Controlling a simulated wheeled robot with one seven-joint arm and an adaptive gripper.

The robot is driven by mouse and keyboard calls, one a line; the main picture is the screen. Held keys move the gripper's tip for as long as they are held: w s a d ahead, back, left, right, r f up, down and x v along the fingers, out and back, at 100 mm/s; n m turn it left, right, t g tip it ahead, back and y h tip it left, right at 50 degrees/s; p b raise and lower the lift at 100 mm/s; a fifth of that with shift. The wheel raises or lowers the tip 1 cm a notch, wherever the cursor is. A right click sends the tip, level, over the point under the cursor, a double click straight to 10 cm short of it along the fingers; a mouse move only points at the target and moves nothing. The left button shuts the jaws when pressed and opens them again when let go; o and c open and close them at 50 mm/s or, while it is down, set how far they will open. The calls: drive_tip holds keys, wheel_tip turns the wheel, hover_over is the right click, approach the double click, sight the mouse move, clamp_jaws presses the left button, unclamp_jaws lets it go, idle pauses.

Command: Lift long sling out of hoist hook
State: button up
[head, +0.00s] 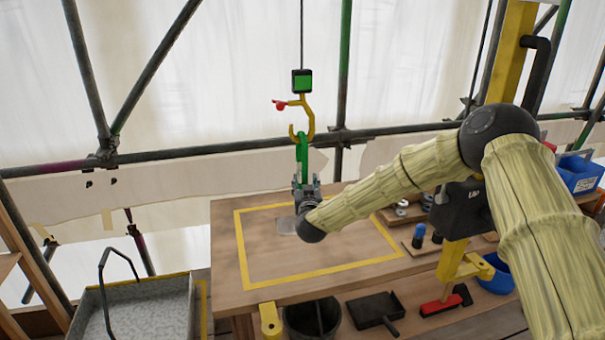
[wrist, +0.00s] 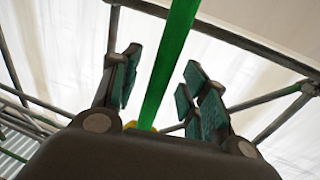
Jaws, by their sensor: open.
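The yellow hoist hook (head: 307,122) hangs from a green block on a cable above the bench, with a small red part at its left. The green long sling (head: 302,152) hangs from the hook's bowl down to my gripper (head: 306,190). In the wrist view the sling (wrist: 170,62) runs as a slanted green strap between the two fingers of my gripper (wrist: 158,88). The fingers stand apart, with gaps visible on both sides of the strap. A bit of yellow shows low behind the strap in the wrist view. The sling's lower end is hidden by my gripper.
The wooden bench (head: 228,262) has a yellow taped rectangle, with a grey plate partly behind my gripper. Small parts lie at its right. A grey tray (head: 140,308) stands left, a black bucket (head: 312,318) and dustpan (head: 376,312) below. Scaffold tubes cross behind.

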sight(303, 164)
drive_tip(key=shift+w+a, duration=0.1)
drive_tip(key=shift+w, duration=0.7)
clamp_jaws()
drive_tip(key=shift+r, duration=0.15)
drive_tip(key=shift+r, duration=0.2)
drive_tip(key=r, duration=0.2)
drive_tip(key=r+b, duration=0.1)
drive_tip(key=r, duration=0.1)
drive_tip(key=r+b, duration=0.1)
drive_tip(key=r, duration=0.1)
drive_tip(key=shift+s+a+r, duration=0.1)
drive_tip(key=shift+a, duration=0.3)
drive_tip(key=s+a+b, duration=0.2)
drive_tip(key=a, duration=0.6)
drive_tip(key=s+a+b, duration=0.1)
drive_tip(key=s+a, duration=0.2)
drive_tip(key=a, duration=0.5)
drive_tip(key=shift+s+a+b, duration=0.15)
drive_tip(key=shift+a+b, duration=0.05)
drive_tip(key=shift+b, duration=0.15)
drive_tip(key=shift+r, duration=0.1)
